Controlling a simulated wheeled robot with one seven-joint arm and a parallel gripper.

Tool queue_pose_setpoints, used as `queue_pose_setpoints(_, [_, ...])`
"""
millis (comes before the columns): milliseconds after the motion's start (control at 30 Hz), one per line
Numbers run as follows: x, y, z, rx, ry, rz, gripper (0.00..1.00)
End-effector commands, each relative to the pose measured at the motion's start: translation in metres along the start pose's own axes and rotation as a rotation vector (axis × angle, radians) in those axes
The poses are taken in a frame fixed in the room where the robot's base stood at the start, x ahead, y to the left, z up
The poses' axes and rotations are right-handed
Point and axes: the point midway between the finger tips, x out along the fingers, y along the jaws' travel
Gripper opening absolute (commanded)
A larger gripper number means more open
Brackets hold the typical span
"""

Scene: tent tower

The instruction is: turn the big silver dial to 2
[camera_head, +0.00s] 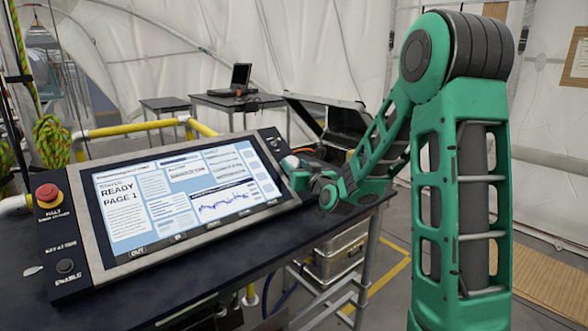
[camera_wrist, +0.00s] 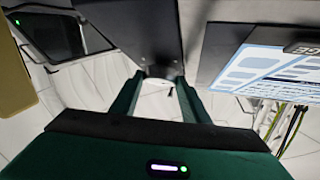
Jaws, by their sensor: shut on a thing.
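The console (camera_head: 180,200) stands tilted on a dark table, its lit screen reading READY PAGE 1. My gripper (camera_head: 328,190) is at the console's right end, low by the side panel (camera_head: 272,142). The big silver dial is hidden behind my gripper and wrist in the head view, so its setting cannot be read. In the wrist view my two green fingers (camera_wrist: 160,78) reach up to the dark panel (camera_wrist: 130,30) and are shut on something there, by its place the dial. The screen (camera_wrist: 265,70) shows at the right of that view.
A red stop button (camera_head: 47,193) and an ENABLE knob (camera_head: 65,266) are on the console's left panel. Yellow rails (camera_head: 130,128) stand behind it. An open dark case (camera_head: 345,118) is behind my wrist. A laptop (camera_head: 238,78) sits on a back table.

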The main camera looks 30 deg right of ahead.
Motion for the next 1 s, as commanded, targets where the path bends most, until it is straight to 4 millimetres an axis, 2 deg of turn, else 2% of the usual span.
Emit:
queue_pose_setpoints(33, [-0.0005,-0.0049,0.0008,0.007,-0.003,0.007,0.19])
queue_pose_setpoints(1000, [0.0008,-0.0109,0.0022,0.213,-0.025,0.305,0.19])
